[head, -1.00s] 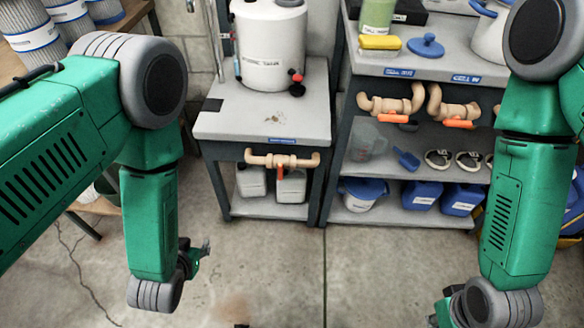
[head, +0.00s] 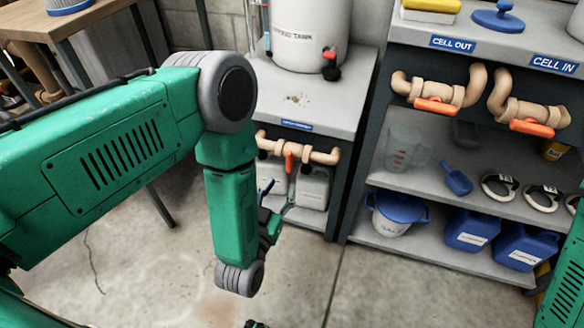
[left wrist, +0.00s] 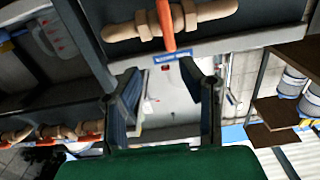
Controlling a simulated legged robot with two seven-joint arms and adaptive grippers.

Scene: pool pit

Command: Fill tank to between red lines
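The white tank (head: 308,30) stands on a grey stand (head: 315,108) at the top centre of the head view, its top cut off. A thin tube (head: 267,25) runs at its left; red lines on it cannot be made out. Under the stand top is a tan pipe valve (head: 318,155) with an orange handle (head: 290,161). It also shows at the top of the left wrist view (left wrist: 200,12). My left gripper (head: 279,198) is open and empty, below and in front of this valve, apart from it. Its spread fingers show in the left wrist view (left wrist: 161,80). My right gripper is out of view.
Right of the stand, a shelf unit (head: 400,40) carries two tan pipe valves (head: 440,92) labelled CELL OUT and CELL IN. Below stand a clear jug (head: 403,155), a blue scoop (head: 456,179) and blue jugs (head: 473,228). White jugs (head: 313,187) sit under the stand. The floor in front is clear.

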